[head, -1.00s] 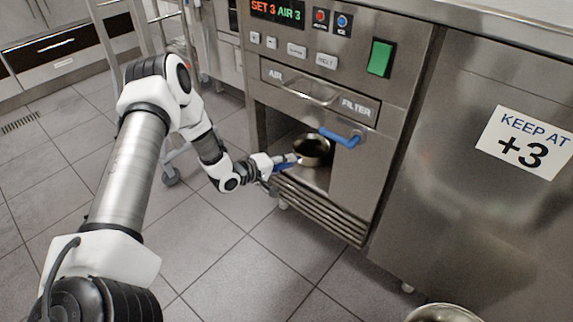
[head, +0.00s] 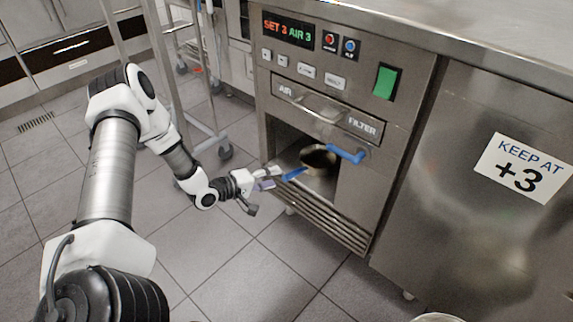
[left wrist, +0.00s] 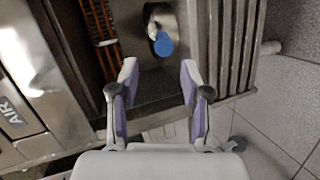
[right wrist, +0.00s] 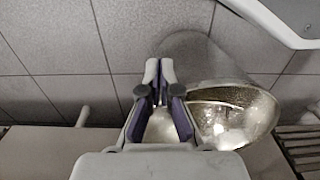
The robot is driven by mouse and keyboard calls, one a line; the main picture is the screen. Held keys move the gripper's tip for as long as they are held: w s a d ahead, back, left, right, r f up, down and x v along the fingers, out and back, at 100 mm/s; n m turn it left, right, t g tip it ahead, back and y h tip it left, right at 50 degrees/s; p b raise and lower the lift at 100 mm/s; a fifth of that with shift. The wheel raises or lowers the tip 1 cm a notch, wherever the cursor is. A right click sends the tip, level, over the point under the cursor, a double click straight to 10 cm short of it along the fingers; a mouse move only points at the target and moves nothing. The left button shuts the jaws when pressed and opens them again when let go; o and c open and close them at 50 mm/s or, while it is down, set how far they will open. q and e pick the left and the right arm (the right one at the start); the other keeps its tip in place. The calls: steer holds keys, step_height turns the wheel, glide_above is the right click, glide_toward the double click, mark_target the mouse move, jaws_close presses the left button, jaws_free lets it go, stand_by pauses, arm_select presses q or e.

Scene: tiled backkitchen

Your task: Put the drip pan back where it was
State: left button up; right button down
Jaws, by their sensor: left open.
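The drip pan (head: 319,160) is a round metal pan with a blue handle (head: 293,174). It sits in the open compartment under the air filter drawer, handle pointing out to the left. My left gripper (head: 266,181) is open and empty, just outside the opening, off the handle's end. In the left wrist view the handle's blue end (left wrist: 163,45) shows beyond and between the spread fingertips (left wrist: 158,75), apart from them. My right gripper (right wrist: 159,66) has its fingers close together beside a shiny metal bowl (right wrist: 232,115); whether it grips the bowl is unclear.
A blue lever-like handle (head: 346,154) sticks out beside the compartment opening. Below is a slatted grille (head: 325,222). A wheeled rack (head: 205,140) stands behind my left arm.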

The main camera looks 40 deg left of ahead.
arm_select(q)
steer(key=s+d+f+m+g, duration=0.3)
steer(key=s+d+f+g, duration=0.15)
steer(key=d, duration=0.35)
steer(key=s+d+f+m+g, duration=0.3)
steer(key=s+d, duration=0.3)
steer(key=d, duration=0.2)
steer(key=s+d+f+m+g+y, duration=0.1)
steer(key=s+m+g+y, duration=0.1)
steer(key=s, duration=0.7)
steer(key=s+d+f+m+g+y, duration=0.1)
steer(key=s+m+g, duration=0.3)
steer(key=s, duration=0.4)
steer(key=shift+s+d+y+p, duration=0.35)
steer(key=shift+d+y, duration=0.15)
steer(key=shift+y, duration=0.2)
arm_select(e)
steer(key=shift+r, duration=0.8)
arm_select(q)
step_height(320, 180, up, 33)
steer(key=p, duration=3.2)
steer(key=shift+p, duration=0.4)
arm_select(e)
step_height(320, 180, up, 33)
